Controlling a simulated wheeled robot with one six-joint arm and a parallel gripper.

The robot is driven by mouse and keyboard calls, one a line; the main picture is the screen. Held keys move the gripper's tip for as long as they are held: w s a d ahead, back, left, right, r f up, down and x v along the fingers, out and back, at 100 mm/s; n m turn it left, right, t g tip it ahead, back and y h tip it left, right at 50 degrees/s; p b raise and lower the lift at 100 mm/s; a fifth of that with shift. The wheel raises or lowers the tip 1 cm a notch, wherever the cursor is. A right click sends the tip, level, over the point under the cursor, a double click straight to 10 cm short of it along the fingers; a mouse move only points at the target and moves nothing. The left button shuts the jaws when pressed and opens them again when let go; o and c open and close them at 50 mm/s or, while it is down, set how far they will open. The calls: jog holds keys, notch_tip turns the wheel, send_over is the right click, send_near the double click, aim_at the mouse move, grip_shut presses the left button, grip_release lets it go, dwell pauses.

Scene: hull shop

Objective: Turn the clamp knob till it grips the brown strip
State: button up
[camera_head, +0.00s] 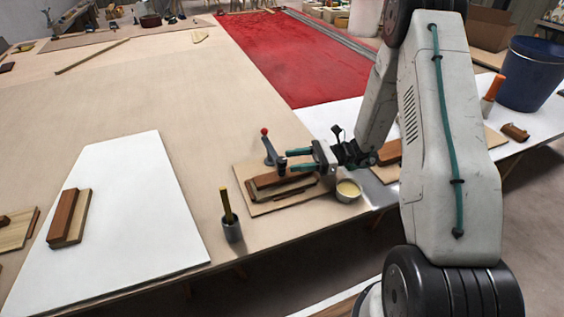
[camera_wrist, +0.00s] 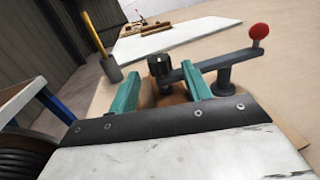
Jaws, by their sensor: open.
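The clamp (camera_head: 269,149) stands on a small wooden board (camera_head: 262,207) near the table's front edge. It has a grey post and a lever with a red ball. In the wrist view its dark round knob (camera_wrist: 159,66) sits at the end of the clamp arm (camera_wrist: 190,71). Brown strips (camera_head: 265,181) lie on the board below the clamp arm. My gripper (camera_head: 282,161) is open, with its teal fingers level above the strips. In the wrist view the fingers (camera_wrist: 163,88) lie either side of the knob, apart from each other. Whether the knob touches the strip is hidden.
A cup with a brush (camera_head: 232,230) stands left of the board, and a bowl of pale paste (camera_head: 347,190) stands right of it. A white panel (camera_head: 115,220) with wood blocks lies at the left. A red sheet (camera_head: 300,60) lies behind. The table middle is clear.

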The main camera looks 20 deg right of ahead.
aim_at(285, 165)
jog(key=shift+w+a, duration=0.25)
jog(key=shift+a, duration=0.95)
jog(key=shift+w+a, duration=0.2)
jog(key=shift+a, duration=0.95)
jog(key=c, duration=1)
jog(key=shift+o, duration=0.3)
jog(key=shift+m+t, duration=0.3)
jog(key=shift+t, duration=0.2)
jog(key=m+t+h, duration=0.2)
jog(key=m+t, duration=0.1)
jog(key=t, duration=0.1)
jog(key=m+t+h, duration=0.2)
jog(key=m+t, duration=0.1)
jog(key=t, duration=0.1)
jog(key=shift+h, duration=0.3)
jog(key=m+t+h, duration=0.2)
jog(key=m+h, duration=0.1)
jog(key=h, duration=0.1)
jog(key=m+t+h, duration=0.3)
jog(key=h, duration=0.1)
